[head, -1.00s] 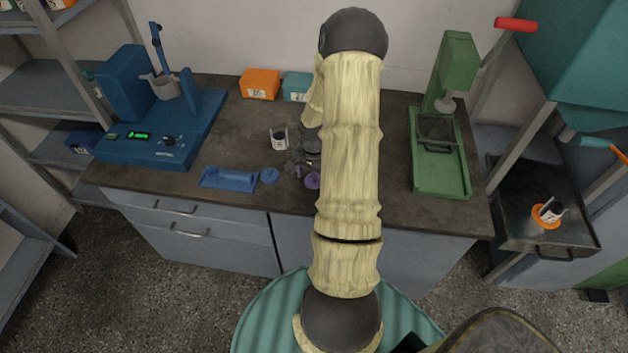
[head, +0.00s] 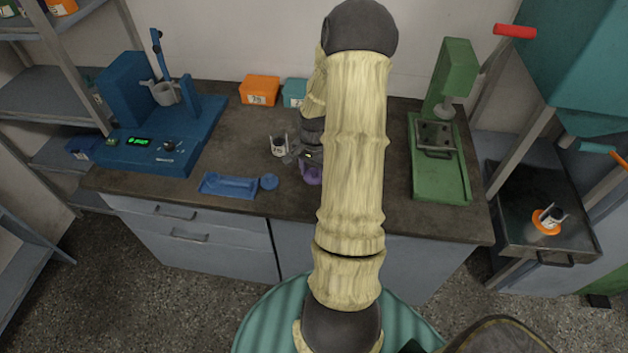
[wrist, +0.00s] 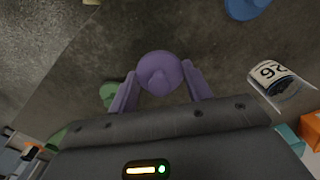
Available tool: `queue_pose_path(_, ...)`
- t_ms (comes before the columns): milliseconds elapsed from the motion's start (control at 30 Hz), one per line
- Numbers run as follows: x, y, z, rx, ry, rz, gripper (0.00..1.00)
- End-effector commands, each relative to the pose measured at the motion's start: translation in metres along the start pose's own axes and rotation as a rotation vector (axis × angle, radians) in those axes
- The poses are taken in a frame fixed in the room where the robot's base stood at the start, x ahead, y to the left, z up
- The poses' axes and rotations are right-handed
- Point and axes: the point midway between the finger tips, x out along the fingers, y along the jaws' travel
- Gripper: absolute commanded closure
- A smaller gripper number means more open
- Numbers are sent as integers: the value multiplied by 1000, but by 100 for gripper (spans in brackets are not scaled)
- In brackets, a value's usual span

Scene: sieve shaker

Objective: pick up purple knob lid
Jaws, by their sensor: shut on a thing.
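The purple knob lid (wrist: 160,68) is a round purple disc with a knob, seen in the wrist view between the two purple fingers of my gripper (wrist: 159,78). My gripper is shut on it. In the head view, purple shows at the lid and fingers (head: 311,174) near the front of the dark bench, partly hidden by my arm. I cannot tell how far the lid is off the bench.
A white-labelled cup (head: 279,146) stands left of my gripper. A blue machine (head: 150,125) is at left, a green press (head: 440,165) at right. Orange (head: 259,91) and teal (head: 295,93) boxes stand behind.

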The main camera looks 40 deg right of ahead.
Motion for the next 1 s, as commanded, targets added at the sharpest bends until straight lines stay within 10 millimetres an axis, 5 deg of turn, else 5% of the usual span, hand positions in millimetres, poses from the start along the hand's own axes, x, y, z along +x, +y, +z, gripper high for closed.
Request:
queue_pose_path(300, -48, 0, 0, 0, 1, -1, 72)
queue_pose_path(1000, -50, 0, 0, -1, 0, 0, 72)
